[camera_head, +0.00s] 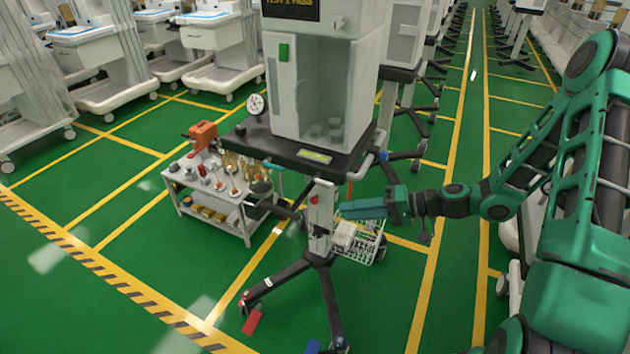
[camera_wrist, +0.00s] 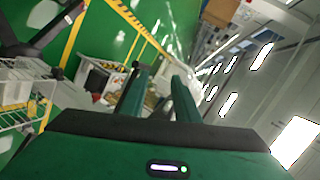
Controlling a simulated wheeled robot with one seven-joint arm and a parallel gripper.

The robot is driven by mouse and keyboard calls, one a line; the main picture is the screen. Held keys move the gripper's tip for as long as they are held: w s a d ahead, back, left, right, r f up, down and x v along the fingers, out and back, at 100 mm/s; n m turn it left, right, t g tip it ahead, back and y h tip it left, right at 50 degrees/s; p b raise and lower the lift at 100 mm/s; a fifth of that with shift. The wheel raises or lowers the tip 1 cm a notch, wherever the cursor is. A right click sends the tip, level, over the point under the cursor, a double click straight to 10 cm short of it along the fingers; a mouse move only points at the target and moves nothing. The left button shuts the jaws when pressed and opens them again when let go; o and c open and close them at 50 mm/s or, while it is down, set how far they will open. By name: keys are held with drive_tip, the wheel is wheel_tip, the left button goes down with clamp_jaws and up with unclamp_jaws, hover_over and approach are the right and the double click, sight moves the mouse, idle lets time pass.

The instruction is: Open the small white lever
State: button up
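The anaesthesia cart (camera_head: 322,75) stands upright in the middle of the head view, with a dark shelf (camera_head: 300,150) and a pale column (camera_head: 321,215) below it. I cannot pick out the small white lever with certainty. A white curved bar (camera_head: 363,168) shows under the shelf's right edge, and a small red part (camera_head: 314,199) sits on the column. My gripper (camera_head: 343,209) is right of the column, below the shelf, with its fingers pointing left. In the wrist view, the two green fingers (camera_wrist: 159,75) are apart, with nothing visible held between them.
A white wire basket (camera_head: 362,240) hangs just below my gripper. A low trolley (camera_head: 215,200) with bottles and an orange tool stands left of the cart. Black cart legs (camera_head: 290,275) spread over the green floor. More carts (camera_head: 90,50) stand behind. Floor is clear at lower left.

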sight(318, 181)
drive_tip(key=w+a+m+t, duration=0.1)
drive_tip(key=w+a, duration=0.2)
drive_tip(key=w+a+r+m+t+y, duration=0.1)
drive_tip(key=w+a+t, duration=0.1)
drive_tip(key=w+a, duration=0.1)
drive_tip(key=w+a+r+m+t+y, duration=0.1)
drive_tip(key=w+a+t, duration=0.1)
drive_tip(key=w, duration=0.3)
drive_tip(key=shift+a+m, duration=0.4)
drive_tip(key=shift+a, duration=0.4)
clamp_jaws()
